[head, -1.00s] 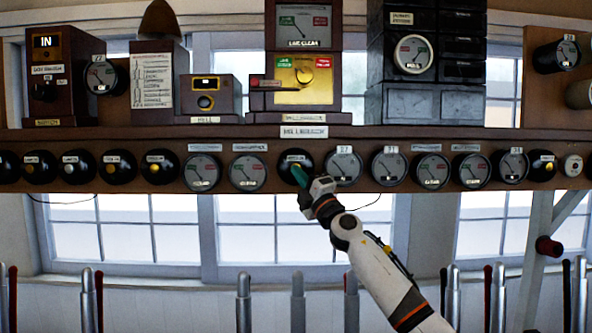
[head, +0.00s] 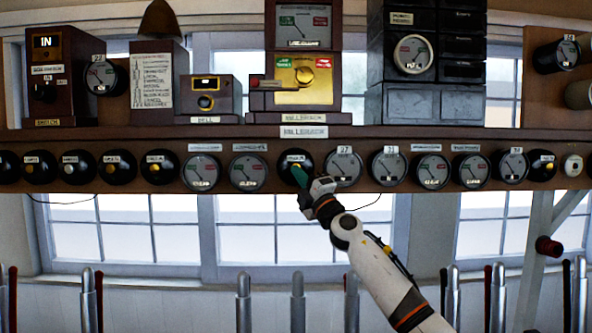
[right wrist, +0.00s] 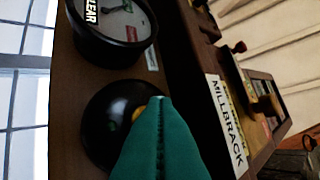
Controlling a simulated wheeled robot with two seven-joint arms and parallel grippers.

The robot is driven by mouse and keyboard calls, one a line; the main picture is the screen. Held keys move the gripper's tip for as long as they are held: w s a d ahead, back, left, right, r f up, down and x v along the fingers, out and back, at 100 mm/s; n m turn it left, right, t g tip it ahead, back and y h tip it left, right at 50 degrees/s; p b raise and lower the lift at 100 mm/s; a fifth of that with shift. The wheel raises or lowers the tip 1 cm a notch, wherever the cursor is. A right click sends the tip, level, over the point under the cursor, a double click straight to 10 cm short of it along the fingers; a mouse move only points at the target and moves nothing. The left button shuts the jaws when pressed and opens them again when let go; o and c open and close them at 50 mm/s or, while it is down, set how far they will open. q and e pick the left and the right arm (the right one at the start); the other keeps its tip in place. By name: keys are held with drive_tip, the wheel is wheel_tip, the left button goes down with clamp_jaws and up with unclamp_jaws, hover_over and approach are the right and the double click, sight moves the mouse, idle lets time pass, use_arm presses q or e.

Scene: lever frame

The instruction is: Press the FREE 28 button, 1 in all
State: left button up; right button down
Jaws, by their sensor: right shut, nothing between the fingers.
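A round black button housing (head: 291,158) sits on the shelf's front board, below the centre name plate. Its small label is too blurred to read for sure as FREE 28. In the right wrist view the same housing (right wrist: 100,125) shows a yellow button (right wrist: 138,113) at its middle, partly hidden by my fingers. My right gripper (head: 300,174) is shut and empty, its green fingertips in front of this housing. In the right wrist view the fingertips (right wrist: 157,102) overlap the yellow button; whether they touch it I cannot tell. My left gripper is not in view.
A dial (head: 344,166) is close at the right of the button, another dial (head: 248,172) at the left. Several similar black buttons with yellow centres, such as one (head: 160,166), line the left. The MILLBRACK plate (right wrist: 226,122) is beside the fingers. Levers (head: 298,300) stand below.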

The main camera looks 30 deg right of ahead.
drive_tip(key=shift+w, duration=0.1)
idle(0.3)
drive_tip(key=shift+w+d+b, duration=0.2)
drive_tip(key=shift+w+b, duration=0.1)
drive_tip(key=shift+b, duration=0.05)
drive_tip(key=shift+w+d+r+b, duration=0.1)
drive_tip(key=shift+w+d+b, duration=0.2)
drive_tip(key=shift+b, duration=0.15)
idle(0.6)
drive_tip(key=shift+s+a+p, duration=0.45)
drive_tip(key=shift+s+p, duration=0.25)
drive_tip(key=shift+p, duration=0.25)
